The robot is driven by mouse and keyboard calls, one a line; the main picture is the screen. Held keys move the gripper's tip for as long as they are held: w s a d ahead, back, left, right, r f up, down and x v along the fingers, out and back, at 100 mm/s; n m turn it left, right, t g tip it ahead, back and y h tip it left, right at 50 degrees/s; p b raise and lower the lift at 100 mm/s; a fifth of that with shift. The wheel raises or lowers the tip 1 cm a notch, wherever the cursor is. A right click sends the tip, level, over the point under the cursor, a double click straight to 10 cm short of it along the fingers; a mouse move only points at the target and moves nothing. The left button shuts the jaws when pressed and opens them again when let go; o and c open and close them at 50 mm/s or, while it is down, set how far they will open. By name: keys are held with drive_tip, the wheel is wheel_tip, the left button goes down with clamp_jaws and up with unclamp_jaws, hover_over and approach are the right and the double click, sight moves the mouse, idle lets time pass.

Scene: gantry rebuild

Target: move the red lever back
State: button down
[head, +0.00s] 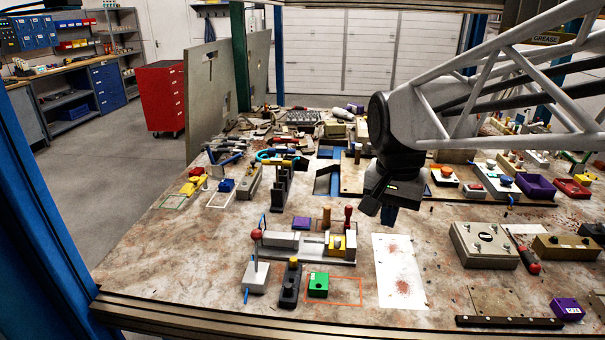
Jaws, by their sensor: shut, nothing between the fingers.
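A lever with a red ball knob (257,234) stands on a thin stem above a pale block (256,277) at the front left of the worktable (160,255). Its stem looks close to upright. A second red handle (348,214) stands upright on a grey and yellow fixture (310,246) to the right of it. My gripper (389,212) hangs pointing down from the arm, above the middle of the table. It is shut and empty, to the right of both red handles and apart from them.
A stained white sheet (400,272) lies bare below my gripper. A grey box (484,245) stands further right. The far table is crowded.

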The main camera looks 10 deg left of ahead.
drive_tip(key=w+a+f+m+g+h, duration=0.1)
drive_tip(key=w+a+f+m, duration=0.1)
drive_tip(key=w+a, duration=0.5)
drive_tip(key=w+a+f+m+g+h, duration=0.1)
drive_tip(key=w+a+f+m, duration=0.2)
drive_tip(key=a, duration=1.4)
drive_tip(key=w+a+f+m+g, duration=0.1)
drive_tip(key=w+a+f+m, duration=0.1)
drive_tip(key=w+a, duration=0.9)
drive_tip(key=shift+a+f+m+h, duration=0.15)
drive_tip(key=shift+a+m+h, duration=0.2)
drive_tip(key=shift+a, duration=0.7)
approach(256, 251)
drive_tip(key=w+f, duration=0.3)
drive_tip(key=shift+s+f, duration=0.25)
drive_tip(key=shift+s, duration=0.1)
